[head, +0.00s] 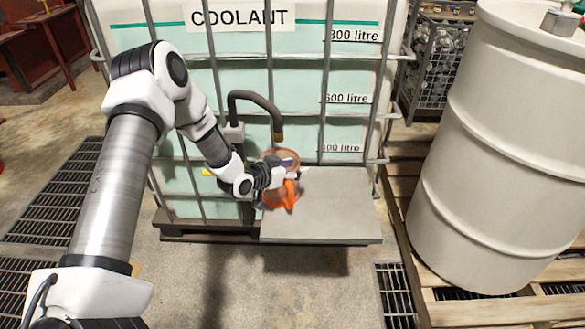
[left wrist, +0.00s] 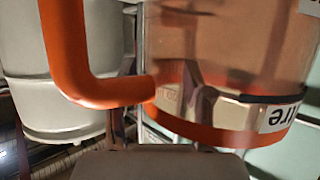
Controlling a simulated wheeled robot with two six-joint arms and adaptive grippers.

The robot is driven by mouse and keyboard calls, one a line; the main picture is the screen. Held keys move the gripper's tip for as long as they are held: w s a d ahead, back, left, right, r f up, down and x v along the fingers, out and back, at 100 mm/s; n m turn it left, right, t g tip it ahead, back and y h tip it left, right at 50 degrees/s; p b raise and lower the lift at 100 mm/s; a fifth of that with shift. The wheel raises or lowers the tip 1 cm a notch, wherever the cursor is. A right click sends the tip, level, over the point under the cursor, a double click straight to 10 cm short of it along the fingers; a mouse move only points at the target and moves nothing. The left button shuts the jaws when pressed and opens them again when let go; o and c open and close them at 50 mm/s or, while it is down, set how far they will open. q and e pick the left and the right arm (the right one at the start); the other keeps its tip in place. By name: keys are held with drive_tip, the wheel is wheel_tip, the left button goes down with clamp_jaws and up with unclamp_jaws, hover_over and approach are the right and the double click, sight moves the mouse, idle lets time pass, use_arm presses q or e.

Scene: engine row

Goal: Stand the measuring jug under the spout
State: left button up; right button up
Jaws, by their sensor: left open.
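The measuring jug (head: 283,193), clear with orange trim, is at the left end of the grey shelf (head: 335,210) in front of the coolant tank. It is partly hidden by my left gripper (head: 277,176). The spout (head: 278,135), a dark bent hose with a brass end, hangs just above the jug. In the left wrist view the orange handle (left wrist: 75,60) and clear body (left wrist: 225,45) of the jug fill much of the picture. My left gripper is open, its fingers close to the handle. I cannot tell whether they touch it. My right gripper is not in view.
The caged coolant tank (head: 330,60) stands behind the shelf. A large pale drum (head: 490,150) stands on a wooden pallet (head: 445,305) at the right. The right part of the shelf is bare. Floor grates (head: 55,200) lie at the left.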

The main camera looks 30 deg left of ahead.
use_arm(q)
drive_tip(key=v, duration=1.2)
drive_tip(key=shift+r, duration=0.1)
